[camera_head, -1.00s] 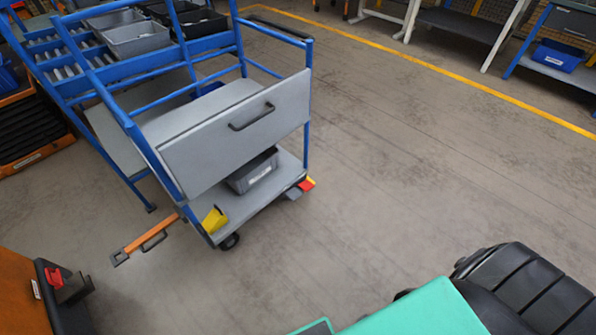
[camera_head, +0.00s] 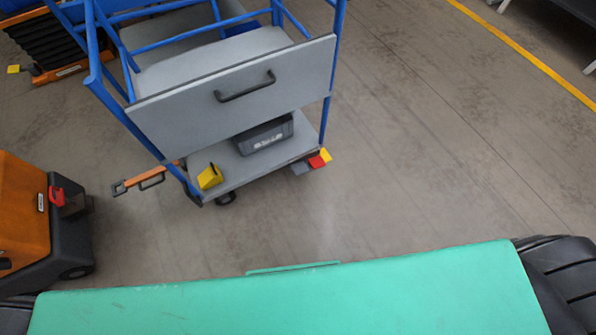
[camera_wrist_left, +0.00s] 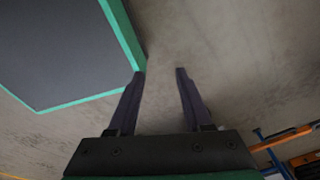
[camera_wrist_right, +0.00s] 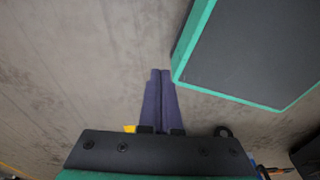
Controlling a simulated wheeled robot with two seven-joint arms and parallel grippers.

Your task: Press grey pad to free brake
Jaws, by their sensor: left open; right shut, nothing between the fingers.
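The grey pad (camera_head: 301,168) sits low at the right front corner of the blue-framed cart (camera_head: 335,65), close to the floor. A red pad (camera_head: 316,161) and a yellow pad (camera_head: 325,154) are right beside it. My left gripper (camera_wrist_left: 160,71) is open and empty, with bare floor behind its fingers. My right gripper (camera_wrist_right: 160,72) is shut with nothing between its fingers, also over floor. Neither gripper shows in the head view, and neither is seen touching the pads. The brake itself cannot be made out.
The cart has a grey front panel with a black handle (camera_head: 245,87), a grey bin (camera_head: 264,136) and a yellow block (camera_head: 210,177) on its lower shelf. An orange bar (camera_head: 145,179) sticks out left. An orange-black machine (camera_head: 45,220) stands left. Floor right of the cart is clear.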

